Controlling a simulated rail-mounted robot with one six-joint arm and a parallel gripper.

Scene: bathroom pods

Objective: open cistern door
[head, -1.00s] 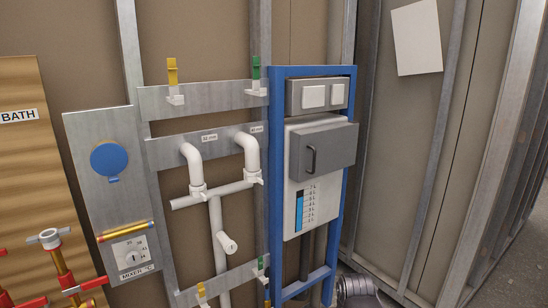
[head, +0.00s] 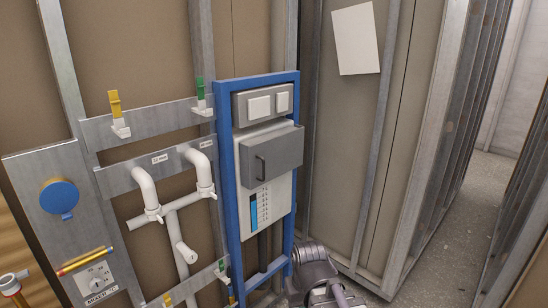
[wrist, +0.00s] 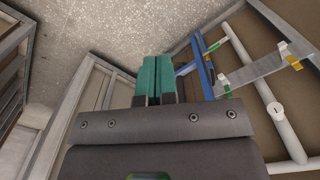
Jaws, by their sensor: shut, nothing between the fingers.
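The cistern door (head: 280,150) is a grey box-like panel on the front of the white cistern (head: 285,200), inside a blue frame (head: 231,180). It looks closed. A dark vertical bar handle (head: 261,168) sits on its left side. My gripper (wrist: 157,57) shows in the wrist view with its two green fingers together and nothing between them. It is apart from the door. The door cannot be made out in the wrist view. In the head view part of my arm shows below and right of the blue frame; the fingertips cannot be made out there.
A flush plate (head: 260,104) with two white buttons is above the door. White pipes (head: 172,210) and metal rails stand to the left. A metal-studded wall (head: 345,150) stands close on the right. Open floor (head: 450,220) lies beyond it.

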